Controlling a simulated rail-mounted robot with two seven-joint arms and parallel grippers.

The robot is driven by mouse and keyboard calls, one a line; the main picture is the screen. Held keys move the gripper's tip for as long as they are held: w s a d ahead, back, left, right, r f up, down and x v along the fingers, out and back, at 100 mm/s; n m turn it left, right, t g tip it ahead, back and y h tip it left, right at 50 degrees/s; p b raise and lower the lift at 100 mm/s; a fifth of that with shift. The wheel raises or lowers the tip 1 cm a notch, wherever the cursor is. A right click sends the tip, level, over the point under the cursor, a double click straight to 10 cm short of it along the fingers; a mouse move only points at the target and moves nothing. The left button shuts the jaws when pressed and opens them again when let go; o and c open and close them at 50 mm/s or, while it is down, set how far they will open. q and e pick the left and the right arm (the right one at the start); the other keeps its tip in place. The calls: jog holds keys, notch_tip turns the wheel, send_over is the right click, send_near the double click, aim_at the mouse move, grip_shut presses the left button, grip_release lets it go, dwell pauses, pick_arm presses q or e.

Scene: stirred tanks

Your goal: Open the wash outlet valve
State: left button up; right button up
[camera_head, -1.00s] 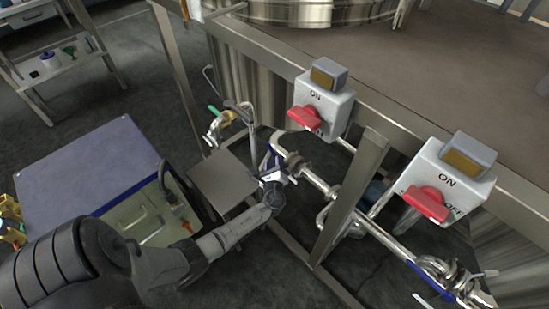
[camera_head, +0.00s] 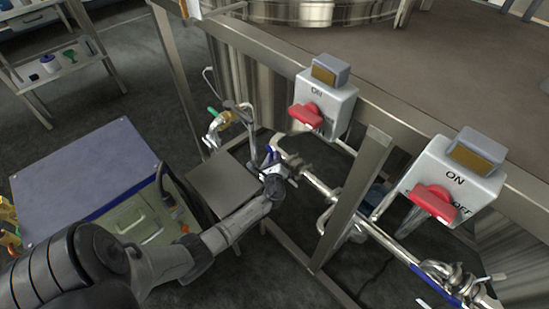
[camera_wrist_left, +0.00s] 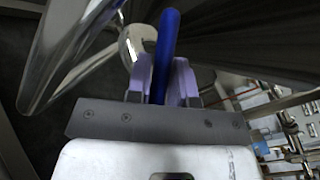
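A valve with a blue lever handle (camera_head: 270,156) sits on the steel pipe (camera_head: 318,184) under the tank frame. No label that names it as the wash outlet valve is readable. My left gripper (camera_head: 273,174) is at this handle. In the left wrist view the blue handle (camera_wrist_left: 166,45) runs between the two pale purple fingers of my left gripper (camera_wrist_left: 163,82), which are closed against its sides. A curved steel pipe (camera_wrist_left: 138,40) passes just behind the fingers. The fingertips are small and partly hidden in the head view. My right gripper is not in view.
Two grey switch boxes with red knobs (camera_head: 305,114) (camera_head: 435,203) hang on the frame above the pipes. A steel frame post (camera_head: 352,196) stands right of the gripper. Another blue-handled valve (camera_head: 440,290) is at lower right. A blue-topped cabinet (camera_head: 85,180) stands at left.

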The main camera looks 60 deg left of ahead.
pick_arm(q)
grip_shut()
jog(key=shift+a+n+h+p, duration=0.3)
jog(key=shift+p, duration=0.35)
jog(key=shift+a+f+n+g+h+p, duration=0.3)
jog(key=shift+f+n+g+h+p, duration=0.25)
jog(key=shift+f, duration=0.3)
jog(key=shift+s, duration=0.1)
jog(key=shift+o, duration=2.1)
grip_release()
jog(key=shift+r, duration=0.1)
